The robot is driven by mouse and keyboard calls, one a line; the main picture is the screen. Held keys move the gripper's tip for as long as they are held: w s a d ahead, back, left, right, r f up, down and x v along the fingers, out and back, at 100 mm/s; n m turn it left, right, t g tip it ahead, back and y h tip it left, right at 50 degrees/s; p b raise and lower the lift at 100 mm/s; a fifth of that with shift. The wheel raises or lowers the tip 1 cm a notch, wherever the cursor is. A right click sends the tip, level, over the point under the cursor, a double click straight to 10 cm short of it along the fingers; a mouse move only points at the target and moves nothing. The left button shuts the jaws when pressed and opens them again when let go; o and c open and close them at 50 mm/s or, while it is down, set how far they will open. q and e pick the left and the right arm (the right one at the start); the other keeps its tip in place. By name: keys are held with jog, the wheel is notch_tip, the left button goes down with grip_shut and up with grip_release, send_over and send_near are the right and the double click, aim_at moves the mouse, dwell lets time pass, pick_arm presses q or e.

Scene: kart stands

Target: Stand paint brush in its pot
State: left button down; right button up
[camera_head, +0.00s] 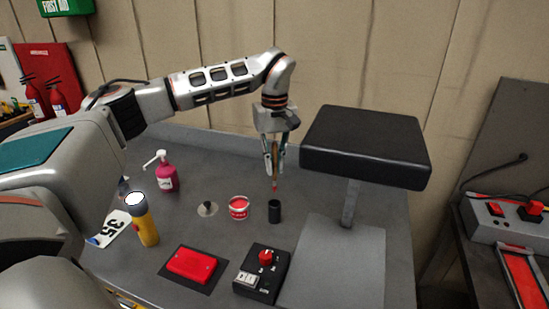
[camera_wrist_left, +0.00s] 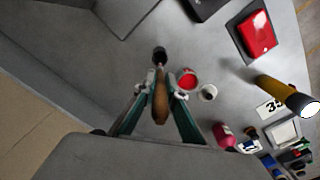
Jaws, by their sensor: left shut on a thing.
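In the left wrist view the brush's wooden handle (camera_wrist_left: 160,104) sits between the two fingers (camera_wrist_left: 160,91). The small black pot (camera_head: 274,212) stands on the grey bench, just below the brush tip in the head view, with a gap showing. In the left wrist view the pot (camera_wrist_left: 159,52) lies beyond the fingertips, in line with the brush; the brush's lower part is hidden there. My right gripper is not in view.
A black-padded stand (camera_head: 365,143) rises close on the right. A switch box (camera_head: 262,272), red block (camera_head: 191,264), yellow torch (camera_head: 146,226) and pink bottle (camera_head: 167,176) are around.

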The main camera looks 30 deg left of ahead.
aim_at(274, 142)
pick_arm(q)
jog(key=shift+f+b, duration=0.3)
jog(key=shift+f, duration=3.85)
jog(key=c, duration=2)
grip_release()
notch_tip(274, 142, up, 12)
